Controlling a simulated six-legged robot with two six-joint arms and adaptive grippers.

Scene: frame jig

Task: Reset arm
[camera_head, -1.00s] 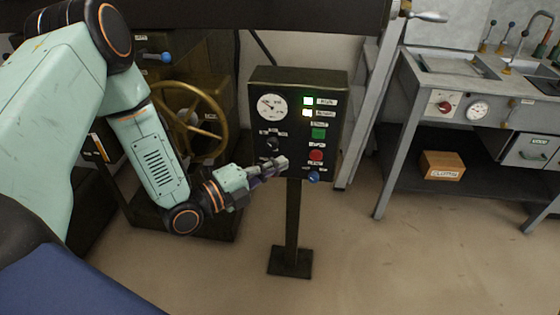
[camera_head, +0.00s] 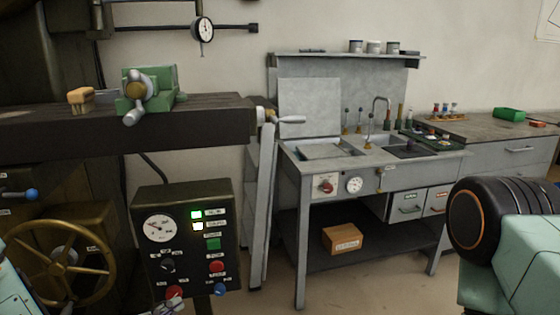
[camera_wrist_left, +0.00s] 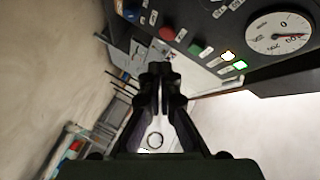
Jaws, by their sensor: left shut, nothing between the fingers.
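A black control panel (camera_head: 187,235) stands at the lower left of the head view. It has a white round gauge, two lit indicators, a green button (camera_head: 213,243), a red button (camera_head: 217,267), a dark knob (camera_head: 168,265), a blue knob (camera_head: 220,288) and another red control (camera_head: 174,292). My left gripper (camera_wrist_left: 160,72) is shut and empty in the wrist view, its fingertips apart from the panel (camera_wrist_left: 225,22) across the top. In the head view the left gripper cannot be made out clearly. My right gripper is out of sight; part of my right arm shows at lower right.
A brass handwheel (camera_head: 62,262) is left of the panel. A dark bench (camera_head: 120,132) bears a green vise (camera_head: 148,88). A grey sink table (camera_head: 400,165) stands to the right, with a cardboard box (camera_head: 342,239) on its lower shelf. Floor shows below it.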

